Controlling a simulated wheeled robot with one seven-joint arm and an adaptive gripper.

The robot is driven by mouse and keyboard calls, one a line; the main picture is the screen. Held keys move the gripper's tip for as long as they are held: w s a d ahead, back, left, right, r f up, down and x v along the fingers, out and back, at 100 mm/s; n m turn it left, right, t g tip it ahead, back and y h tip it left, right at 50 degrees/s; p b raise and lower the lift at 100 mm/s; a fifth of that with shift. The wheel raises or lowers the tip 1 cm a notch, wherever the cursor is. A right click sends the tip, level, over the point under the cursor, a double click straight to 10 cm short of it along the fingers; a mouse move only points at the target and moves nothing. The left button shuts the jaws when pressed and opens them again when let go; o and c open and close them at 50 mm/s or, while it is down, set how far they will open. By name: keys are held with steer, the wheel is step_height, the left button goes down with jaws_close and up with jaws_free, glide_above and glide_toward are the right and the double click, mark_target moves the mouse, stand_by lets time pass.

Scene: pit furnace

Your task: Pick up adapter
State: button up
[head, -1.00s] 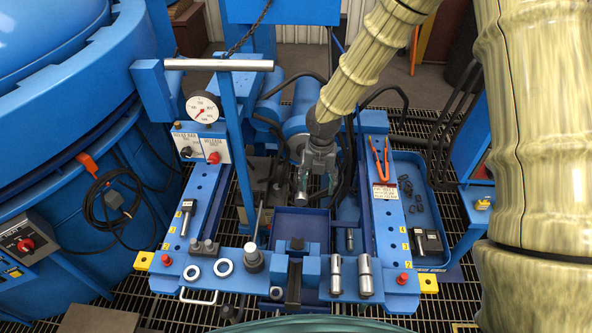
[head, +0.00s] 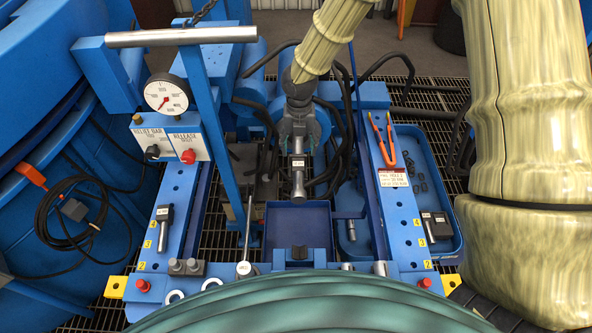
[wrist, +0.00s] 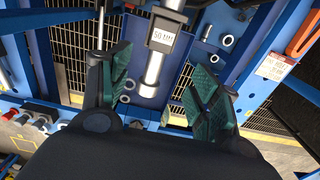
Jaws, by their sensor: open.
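A black block with a white "50 MM" label on a silver cylinder, apparently the adapter (wrist: 162,42), shows between my spread fingers in the wrist view. In the head view this adapter (head: 298,175) appears just below my gripper (head: 298,135), above the blue tray. My gripper (wrist: 157,65) is open, with green finger pads on either side of the adapter in the picture. I see no clear contact, and the depth between them is hard to judge. Part of the adapter runs toward the top edge of the wrist view.
Similar black-labelled pieces sit on the left rail (head: 165,215) and at the right tray (head: 435,225). A pressure gauge (head: 166,94) and a blue post with a silver bar stand left. Orange-handled pliers (head: 382,140) lie on the right rail. Black hoses surround my gripper.

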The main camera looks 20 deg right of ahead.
mark_target(298, 166)
steer(key=shift+w+f, duration=0.2)
steer(key=shift+f, duration=1.55)
steer(key=shift+w+f, duration=0.2)
steer(key=shift+f, duration=1.5)
steer(key=shift+w+d+f, duration=0.15)
steer(key=shift+f, duration=2.35)
jaws_close()
